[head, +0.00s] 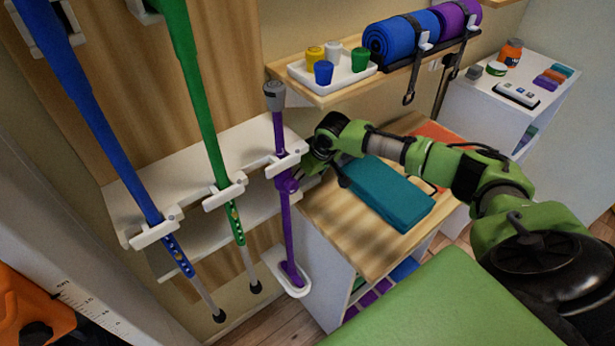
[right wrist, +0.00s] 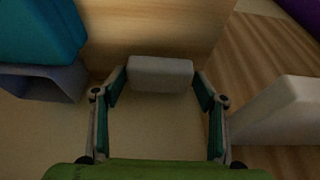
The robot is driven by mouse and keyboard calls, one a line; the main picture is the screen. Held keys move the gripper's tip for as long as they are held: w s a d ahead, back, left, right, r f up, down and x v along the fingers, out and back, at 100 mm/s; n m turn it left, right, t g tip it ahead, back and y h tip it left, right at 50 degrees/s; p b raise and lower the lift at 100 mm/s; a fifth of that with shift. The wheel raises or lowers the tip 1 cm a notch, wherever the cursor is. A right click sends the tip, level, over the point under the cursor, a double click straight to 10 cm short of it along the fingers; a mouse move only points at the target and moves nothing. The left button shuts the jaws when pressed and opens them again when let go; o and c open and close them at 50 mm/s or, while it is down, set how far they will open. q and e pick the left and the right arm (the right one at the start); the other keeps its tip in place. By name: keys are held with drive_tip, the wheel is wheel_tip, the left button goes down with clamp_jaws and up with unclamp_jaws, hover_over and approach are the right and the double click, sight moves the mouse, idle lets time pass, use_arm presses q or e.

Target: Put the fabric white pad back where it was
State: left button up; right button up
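My right gripper (head: 310,165) reaches in from the right, beside the purple cane and left of the teal block. In the right wrist view, its two fingers (right wrist: 160,88) are on either side of a small pale white block, which looks like the white pad (right wrist: 160,72). Both fingertips appear to touch the pad's sides, and it sits centred between them. A wooden surface shows behind it. In the head view I cannot make the pad out; the gripper and arm cover that spot. My left gripper is not in view.
The purple cane (head: 283,200) stands close to my right gripper. A teal block (head: 390,190) lies on the wooden cabinet top (head: 340,225). Above is a shelf with a cup tray (head: 300,72) and rolled mats (head: 400,40). Blue (head: 105,130) and green (head: 205,95) crutches hang left.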

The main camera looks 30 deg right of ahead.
sight(307, 178)
drive_tip(key=v, duration=0.4)
drive_tip(key=shift+r, duration=0.2)
drive_tip(key=s, duration=0.3)
drive_tip(key=s+b, duration=0.1)
drive_tip(key=s, duration=0.3)
drive_tip(key=s+b, duration=0.1)
drive_tip(key=s, duration=0.3)
drive_tip(key=shift+d+r, duration=0.25)
drive_tip(key=shift+s+b, duration=0.3)
drive_tip(key=shift+s, duration=0.4)
